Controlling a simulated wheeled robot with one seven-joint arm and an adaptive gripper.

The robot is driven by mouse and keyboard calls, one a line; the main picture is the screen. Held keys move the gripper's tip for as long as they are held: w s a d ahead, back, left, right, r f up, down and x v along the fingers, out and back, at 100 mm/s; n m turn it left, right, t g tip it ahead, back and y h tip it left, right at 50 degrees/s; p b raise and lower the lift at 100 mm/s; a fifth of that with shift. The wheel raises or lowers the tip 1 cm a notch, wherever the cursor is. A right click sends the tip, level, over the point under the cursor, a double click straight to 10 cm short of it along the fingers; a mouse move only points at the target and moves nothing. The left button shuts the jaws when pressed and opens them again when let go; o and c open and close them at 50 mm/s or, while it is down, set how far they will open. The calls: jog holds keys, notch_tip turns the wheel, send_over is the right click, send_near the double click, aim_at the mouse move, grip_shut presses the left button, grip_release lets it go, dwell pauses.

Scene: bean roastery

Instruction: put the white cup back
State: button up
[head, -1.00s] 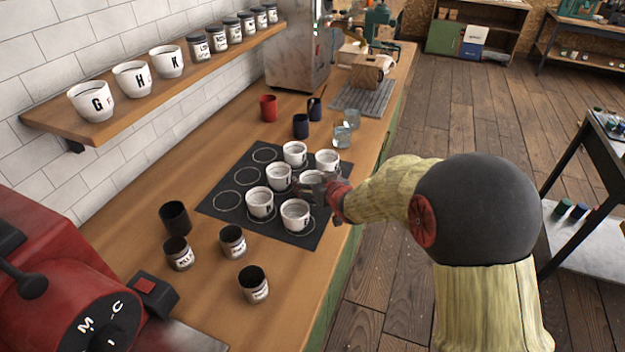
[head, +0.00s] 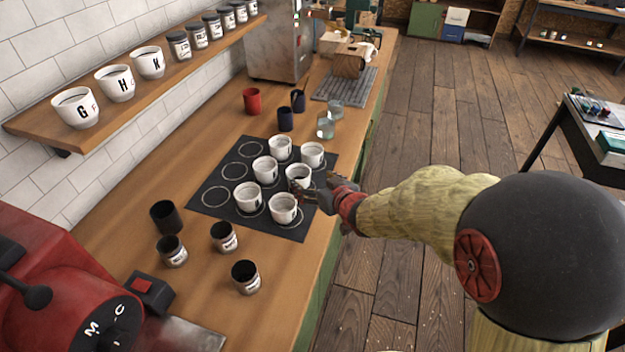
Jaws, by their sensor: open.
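Several white cups stand upright on a black mat (head: 207,185) with ringed places. One white cup (head: 298,174) at the mat's right edge is closest to my gripper (head: 318,191). My gripper is open, just right of and in front of that cup, and its fingers partly cover the cup's lower side. I cannot tell whether they touch it. Other white cups on the mat include a front one (head: 283,210), a front-left one (head: 246,196) and a back-right one (head: 312,154). The rings in the mat's left column are empty.
White cups marked G (head: 76,107), H (head: 115,83) and K (head: 149,62) stand on the wall shelf (head: 150,85) beside several jars. Dark tins (head: 245,277) stand in front of the mat. A red mug (head: 252,101), dark mugs and glasses (head: 326,126) stand behind it.

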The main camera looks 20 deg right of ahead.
jog(key=s+d+r+m+g+h, duration=0.2)
jog(key=s+d+r+g+h, duration=0.1)
jog(key=s+r, duration=0.65)
jog(key=s+a+r+g, duration=0.1)
jog(key=s+a+g, duration=0.1)
jog(key=s, duration=0.8)
jog(key=s+a+r+g+y, duration=0.1)
jog(key=s+a+g, duration=0.1)
jog(key=s, duration=0.9)
jog(key=shift+a+r, duration=0.2)
jog(key=shift+a, duration=0.2)
